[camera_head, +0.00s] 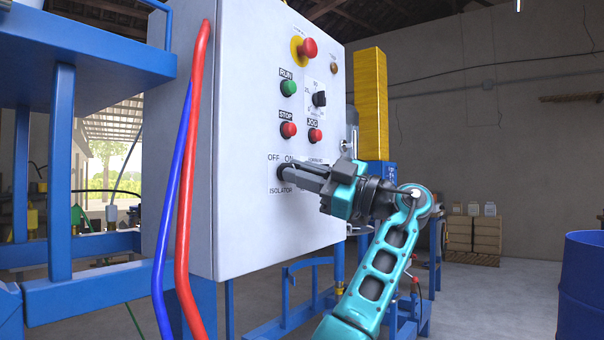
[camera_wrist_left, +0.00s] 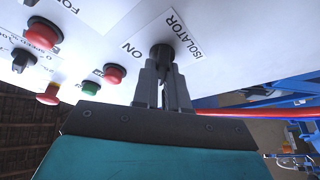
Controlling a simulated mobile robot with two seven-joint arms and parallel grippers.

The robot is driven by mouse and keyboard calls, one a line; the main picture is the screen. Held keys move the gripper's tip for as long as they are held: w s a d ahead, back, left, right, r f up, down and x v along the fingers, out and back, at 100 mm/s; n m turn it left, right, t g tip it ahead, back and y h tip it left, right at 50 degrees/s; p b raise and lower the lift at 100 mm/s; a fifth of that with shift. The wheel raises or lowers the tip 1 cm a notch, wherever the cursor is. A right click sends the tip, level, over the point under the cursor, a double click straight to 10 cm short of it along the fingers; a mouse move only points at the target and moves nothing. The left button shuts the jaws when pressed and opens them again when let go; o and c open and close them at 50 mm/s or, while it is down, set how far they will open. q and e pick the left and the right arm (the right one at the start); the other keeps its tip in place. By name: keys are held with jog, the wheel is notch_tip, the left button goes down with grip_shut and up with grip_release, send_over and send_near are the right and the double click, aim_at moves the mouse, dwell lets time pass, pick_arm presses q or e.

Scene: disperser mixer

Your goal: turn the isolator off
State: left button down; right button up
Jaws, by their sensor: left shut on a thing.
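The isolator (camera_head: 281,172) is a dark rotary knob low on the white control panel, with OFF and ON printed above it and ISOLATOR below. My left gripper (camera_head: 295,174) reaches it from the right, with its grey fingers shut on the knob. In the left wrist view the isolator knob (camera_wrist_left: 161,52) sits between the fingertips of my left gripper (camera_wrist_left: 162,75), beside its white label plate. The fingers cover much of the knob, so I cannot tell which way it points. My right gripper is in neither view.
The panel (camera_head: 240,215) also bears a red emergency button (camera_head: 308,48), a green RUN button (camera_head: 288,88), a red STOP button (camera_head: 288,130), a red JOG button (camera_head: 315,135) and a black selector (camera_head: 319,99). Red and blue hoses (camera_head: 185,170) run down its left side.

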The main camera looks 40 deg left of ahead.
pick_arm(q)
jog(key=shift+a, duration=0.15)
jog(key=c, duration=1.2)
grip_release()
jog(key=shift+o, duration=0.2)
jog(key=shift+a, duration=0.1)
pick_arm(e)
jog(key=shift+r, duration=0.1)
pick_arm(q)
jog(key=p+v, duration=0.2)
jog(key=v, duration=1.1)
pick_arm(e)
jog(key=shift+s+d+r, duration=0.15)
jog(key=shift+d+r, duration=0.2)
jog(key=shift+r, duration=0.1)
pick_arm(q)
jog(key=shift+s, duration=0.1)
